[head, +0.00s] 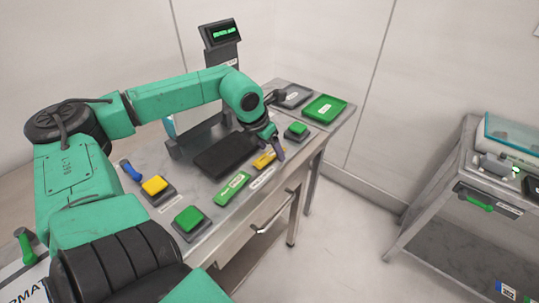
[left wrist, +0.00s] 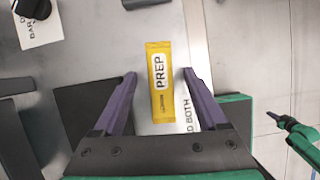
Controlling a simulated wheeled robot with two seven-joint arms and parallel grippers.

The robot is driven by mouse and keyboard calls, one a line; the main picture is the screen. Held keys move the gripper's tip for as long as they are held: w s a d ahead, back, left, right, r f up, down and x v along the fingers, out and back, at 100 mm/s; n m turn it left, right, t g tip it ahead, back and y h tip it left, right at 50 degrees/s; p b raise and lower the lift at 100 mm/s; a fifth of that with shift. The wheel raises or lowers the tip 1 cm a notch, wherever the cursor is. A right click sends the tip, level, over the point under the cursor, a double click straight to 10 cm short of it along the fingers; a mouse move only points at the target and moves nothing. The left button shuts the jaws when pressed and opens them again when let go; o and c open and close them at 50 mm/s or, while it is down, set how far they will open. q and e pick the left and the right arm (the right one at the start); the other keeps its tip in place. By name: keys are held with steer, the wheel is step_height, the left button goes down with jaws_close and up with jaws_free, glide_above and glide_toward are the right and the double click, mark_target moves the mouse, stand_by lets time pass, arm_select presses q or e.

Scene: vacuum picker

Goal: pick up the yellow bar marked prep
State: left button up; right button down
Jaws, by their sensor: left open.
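The yellow bar marked PREP (left wrist: 160,82) lies flat on the metal table in the left wrist view, between the two fingers of my left gripper (left wrist: 160,88). The fingers are spread, one on each side of the bar, with gaps on both sides. In the head view the yellow bar (head: 264,158) shows at the table's front edge, partly hidden by my left gripper (head: 273,149). I cannot tell the exact height of the fingers above the table.
A dark pad (head: 225,154) lies beside the bar. A green bar (head: 232,187), a yellow button (head: 155,186) and two green buttons, near (head: 190,220) and far (head: 297,129), are on the table. A green tray (head: 324,108) stands at the far end. A lit display (head: 222,33) stands behind.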

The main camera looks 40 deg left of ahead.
arm_select(q)
steer(key=shift+f, duration=0.15)
jaws_close()
